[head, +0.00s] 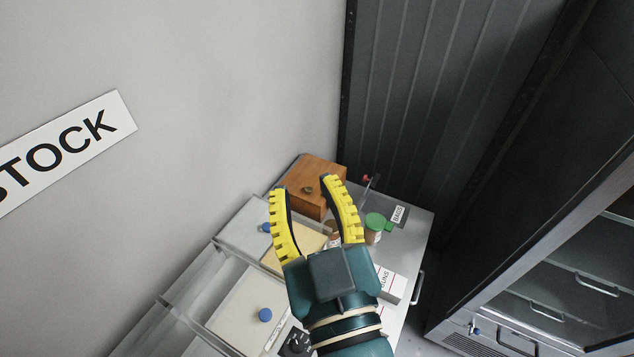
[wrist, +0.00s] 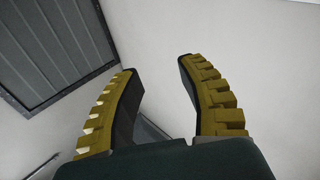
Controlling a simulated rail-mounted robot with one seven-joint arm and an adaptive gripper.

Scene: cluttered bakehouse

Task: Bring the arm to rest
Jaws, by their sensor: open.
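My gripper (head: 307,190) has two curved yellow fingers with dark inner pads. In the head view it is raised in front of the worktop, with its fingers spread apart and pointing up the picture. It also shows in the wrist view (wrist: 157,68), where the fingers stand apart with nothing between them. The gripper hides part of the worktop and some things on it. I cannot tell its exact height above them.
A metal worktop (head: 418,232) holds a wooden box (head: 312,178), a green-lidded jar (head: 374,232), a white carton (head: 392,284) and clear bins (head: 203,303). A grey wall with a STOCK sign (head: 62,148) is left; a dark cabinet (head: 560,200) stands right.

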